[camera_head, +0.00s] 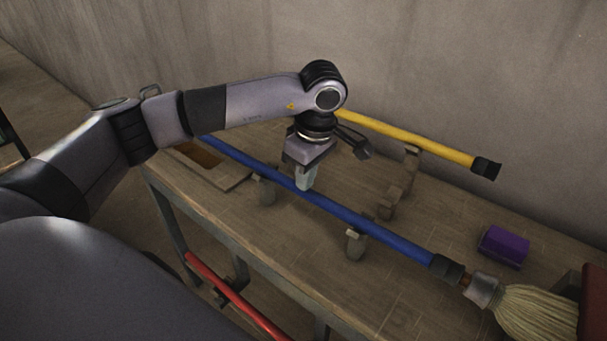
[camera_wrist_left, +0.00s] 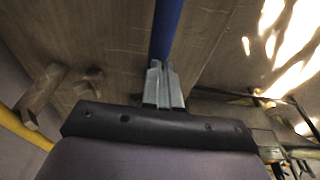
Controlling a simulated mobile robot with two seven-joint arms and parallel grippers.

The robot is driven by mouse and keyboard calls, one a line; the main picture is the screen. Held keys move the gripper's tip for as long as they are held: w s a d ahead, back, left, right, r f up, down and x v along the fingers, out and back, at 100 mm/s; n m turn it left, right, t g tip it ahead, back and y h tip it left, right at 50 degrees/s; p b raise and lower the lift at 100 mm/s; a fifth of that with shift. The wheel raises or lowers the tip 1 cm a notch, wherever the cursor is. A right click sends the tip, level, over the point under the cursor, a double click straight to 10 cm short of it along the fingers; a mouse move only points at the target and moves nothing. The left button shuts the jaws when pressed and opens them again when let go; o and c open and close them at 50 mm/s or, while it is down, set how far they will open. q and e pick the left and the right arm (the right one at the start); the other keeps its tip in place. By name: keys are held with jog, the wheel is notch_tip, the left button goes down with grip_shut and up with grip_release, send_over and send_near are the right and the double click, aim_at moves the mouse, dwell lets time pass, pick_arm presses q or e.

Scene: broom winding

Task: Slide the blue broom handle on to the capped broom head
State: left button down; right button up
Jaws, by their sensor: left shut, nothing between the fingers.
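The blue broom handle (camera_head: 375,232) lies across the wooden supports on the table, its black end (camera_head: 447,268) pointing to the lower right. The broom head (camera_head: 535,312) has pale bristles and a grey cap (camera_head: 483,290). A short brown stub on the cap faces the handle's black end and lies very close to it; I cannot tell if they touch. My left gripper (camera_head: 305,181) is shut and empty, its fingertips at or just above the handle's middle. The left wrist view shows the shut fingers (camera_wrist_left: 163,88) with the blue handle (camera_wrist_left: 166,28) beyond them. My right gripper is not in view.
Wooden supports (camera_head: 355,244) stand under the handle. A yellow handle (camera_head: 410,140) with a black end lies behind, near the wall. A purple block (camera_head: 503,247) sits right of centre. A red object (camera_head: 593,300) is at the right edge. A red bar (camera_head: 230,297) runs below the table's front edge.

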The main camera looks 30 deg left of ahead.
pick_arm(q)
jog(key=shift+s+d+f, duration=0.15)
jog(key=shift+s+f, duration=0.05)
jog(key=shift+f, duration=0.2)
jog(key=shift+w+r+p, duration=0.15)
jog(key=shift+r+p, duration=0.35)
jog(key=shift+r, duration=0.2)
notch_tip(320, 180, up, 6)
jog(key=d, duration=0.1)
jog(key=shift+r+b, duration=0.25)
jog(key=shift+b, duration=0.2)
